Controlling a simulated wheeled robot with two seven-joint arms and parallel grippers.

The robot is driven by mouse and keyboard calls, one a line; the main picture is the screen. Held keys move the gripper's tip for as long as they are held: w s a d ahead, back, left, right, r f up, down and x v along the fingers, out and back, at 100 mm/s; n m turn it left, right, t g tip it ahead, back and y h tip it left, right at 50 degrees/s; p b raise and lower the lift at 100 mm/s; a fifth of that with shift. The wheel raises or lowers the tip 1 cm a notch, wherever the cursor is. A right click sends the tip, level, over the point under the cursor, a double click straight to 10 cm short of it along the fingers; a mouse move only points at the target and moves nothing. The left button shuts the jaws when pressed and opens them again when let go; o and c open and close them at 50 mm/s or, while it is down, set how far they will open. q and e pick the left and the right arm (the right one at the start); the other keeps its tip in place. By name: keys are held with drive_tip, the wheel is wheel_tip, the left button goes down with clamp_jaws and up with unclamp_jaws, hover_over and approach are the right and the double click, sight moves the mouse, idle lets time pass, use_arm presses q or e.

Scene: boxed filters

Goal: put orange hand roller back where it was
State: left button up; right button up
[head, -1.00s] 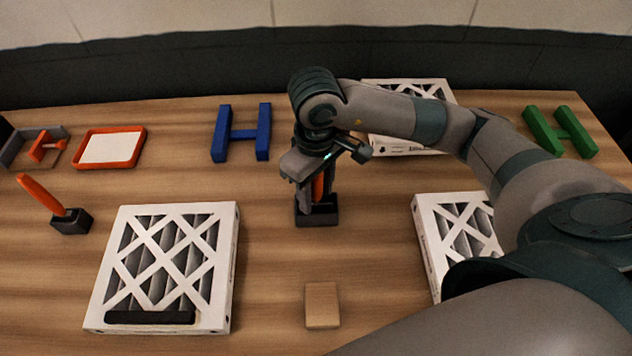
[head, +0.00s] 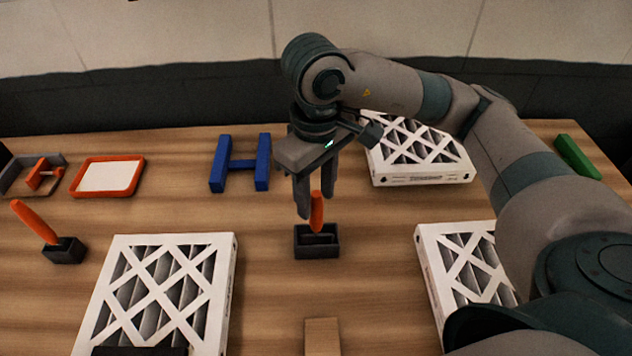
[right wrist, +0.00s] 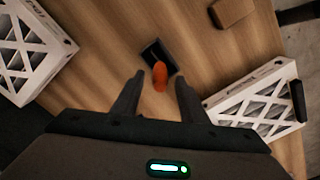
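An orange handle (head: 317,212) stands upright in a small black open-topped holder (head: 318,252) in the middle of the table. Its lower end is hidden inside the holder. My right gripper (head: 318,205) is just above the holder, with its fingers pointing down near the handle's top. In the right wrist view, the right gripper (right wrist: 157,76) is open, its fingers apart. The orange handle (right wrist: 160,76) shows between the fingertips, touching neither, with the black holder (right wrist: 158,56) beyond. My left gripper is not in view.
A second orange handle (head: 35,221) leans in a black block (head: 64,251) at left. Behind are a grey tray (head: 15,181) with an orange piece (head: 46,174), an orange-rimmed tray (head: 136,180) and a blue H-shaped piece (head: 240,164).

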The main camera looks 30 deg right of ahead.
drive_tip(key=shift+r+b, duration=0.35)
drive_tip(key=shift+r, duration=1.4)
